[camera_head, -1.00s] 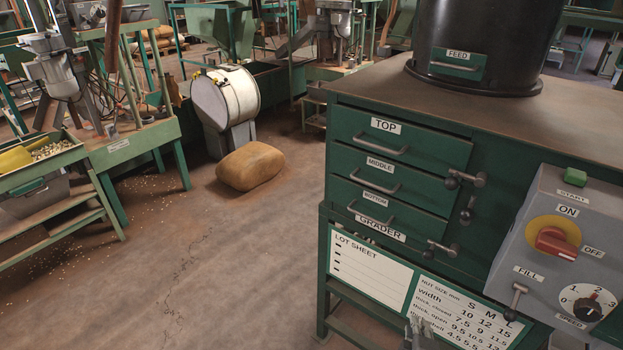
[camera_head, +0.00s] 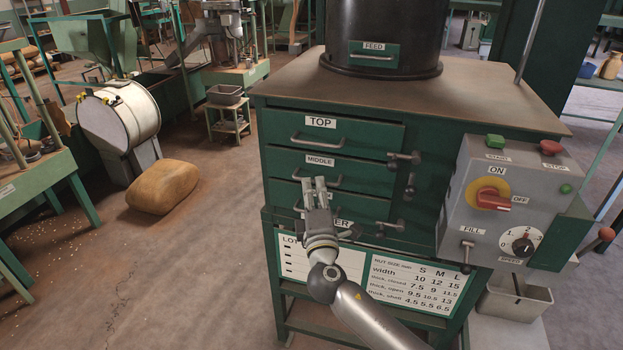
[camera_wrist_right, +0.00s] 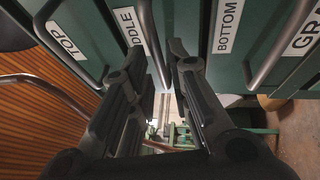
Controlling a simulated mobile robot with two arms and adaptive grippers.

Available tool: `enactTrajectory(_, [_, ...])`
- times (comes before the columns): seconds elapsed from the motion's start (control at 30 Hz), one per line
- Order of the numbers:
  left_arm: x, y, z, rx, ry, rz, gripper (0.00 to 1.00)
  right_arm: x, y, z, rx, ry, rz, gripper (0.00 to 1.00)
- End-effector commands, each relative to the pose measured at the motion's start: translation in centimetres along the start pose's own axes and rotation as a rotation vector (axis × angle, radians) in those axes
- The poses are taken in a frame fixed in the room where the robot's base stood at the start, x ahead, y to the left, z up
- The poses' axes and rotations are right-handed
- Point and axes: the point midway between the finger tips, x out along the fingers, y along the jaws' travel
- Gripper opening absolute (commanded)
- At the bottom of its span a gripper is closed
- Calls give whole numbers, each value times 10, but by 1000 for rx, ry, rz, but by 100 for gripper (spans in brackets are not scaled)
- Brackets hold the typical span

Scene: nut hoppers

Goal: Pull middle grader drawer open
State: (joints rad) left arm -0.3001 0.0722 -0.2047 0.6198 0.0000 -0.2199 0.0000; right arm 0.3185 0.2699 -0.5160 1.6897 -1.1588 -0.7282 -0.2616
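The grader's middle drawer (camera_head: 365,176) is shut, flush with the drawers above and below, and carries a MIDDLE label and a bar handle (camera_head: 299,176). My right gripper (camera_head: 315,183) is at this handle, covering part of it. In the right wrist view the fingers (camera_wrist_right: 164,62) are apart, with the middle handle (camera_wrist_right: 149,38) running down to the gap between their tips. I cannot tell if they touch it. The top drawer (camera_head: 370,136) is shut above. The bottom drawer (camera_head: 363,205) is partly hidden by the gripper. My left gripper is not in view.
A FEED hopper (camera_head: 385,30) stands on the grader top. Small latch levers (camera_head: 403,158) stick out right of the drawers. A grey control box (camera_head: 500,200) juts out at the right. A brown sack (camera_head: 163,188) lies on the floor at left; floor before it is clear.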

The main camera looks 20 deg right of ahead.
Motion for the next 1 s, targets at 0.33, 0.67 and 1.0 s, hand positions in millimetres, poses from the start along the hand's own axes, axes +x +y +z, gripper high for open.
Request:
enactTrajectory(0.33, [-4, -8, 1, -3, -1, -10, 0, 31, 0, 0, 2, 1, -1, 18])
enactTrajectory(0.67, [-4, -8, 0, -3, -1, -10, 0, 32, -1, 0, 2, 1, -2, 11])
enactTrajectory(1.0, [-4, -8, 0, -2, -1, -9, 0, 32, -1, 0, 2, 1, -2, 0])
